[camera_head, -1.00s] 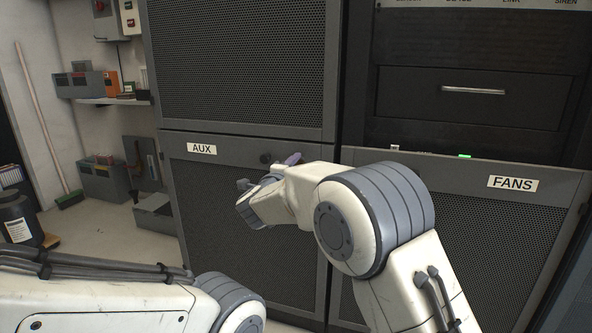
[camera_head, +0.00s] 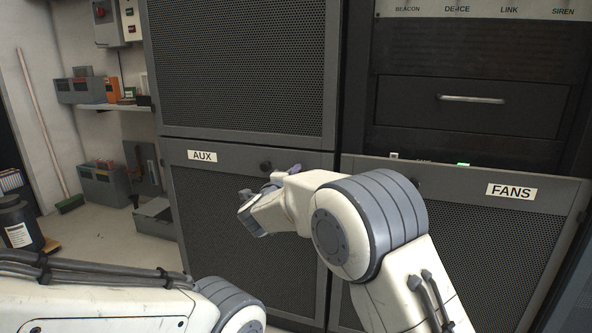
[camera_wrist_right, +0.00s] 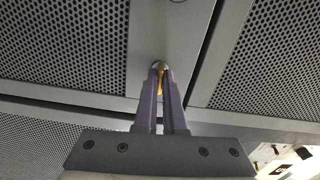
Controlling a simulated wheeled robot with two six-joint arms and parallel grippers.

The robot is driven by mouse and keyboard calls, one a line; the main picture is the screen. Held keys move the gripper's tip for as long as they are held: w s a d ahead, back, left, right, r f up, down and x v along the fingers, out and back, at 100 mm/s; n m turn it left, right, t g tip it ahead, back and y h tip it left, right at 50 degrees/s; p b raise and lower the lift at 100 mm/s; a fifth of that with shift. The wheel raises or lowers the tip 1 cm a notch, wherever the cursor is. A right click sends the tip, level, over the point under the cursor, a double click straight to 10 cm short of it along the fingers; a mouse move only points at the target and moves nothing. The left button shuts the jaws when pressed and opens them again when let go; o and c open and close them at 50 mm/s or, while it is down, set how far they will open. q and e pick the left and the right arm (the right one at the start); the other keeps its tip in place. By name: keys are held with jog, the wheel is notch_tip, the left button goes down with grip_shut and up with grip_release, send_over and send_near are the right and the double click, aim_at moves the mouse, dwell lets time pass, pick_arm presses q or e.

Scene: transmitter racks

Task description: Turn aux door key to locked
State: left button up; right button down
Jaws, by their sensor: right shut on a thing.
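The aux door (camera_head: 230,230) is a grey perforated panel labelled AUX (camera_head: 202,156) in the head view. A dark round knob (camera_head: 266,166) sits on its top rail. My right gripper's purple fingers (camera_head: 295,169) show only in part there, against the top rail, behind my own wrist. In the right wrist view, my right gripper (camera_wrist_right: 160,80) is shut on the brass-coloured key (camera_wrist_right: 160,79), which sits in a round silver lock (camera_wrist_right: 160,65). The fingers hide most of the key, so I cannot tell its exact angle. My left arm shows at lower left; its gripper is out of view.
The FANS door (camera_head: 470,240) is to the right, with a dark drawer (camera_head: 465,100) above it. Another perforated panel (camera_head: 240,70) is above the aux door.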

jog(key=shift+n+p, duration=8.5)
jog(key=shift+p, duration=1.7)
jog(key=c, duration=1)
grip_release()
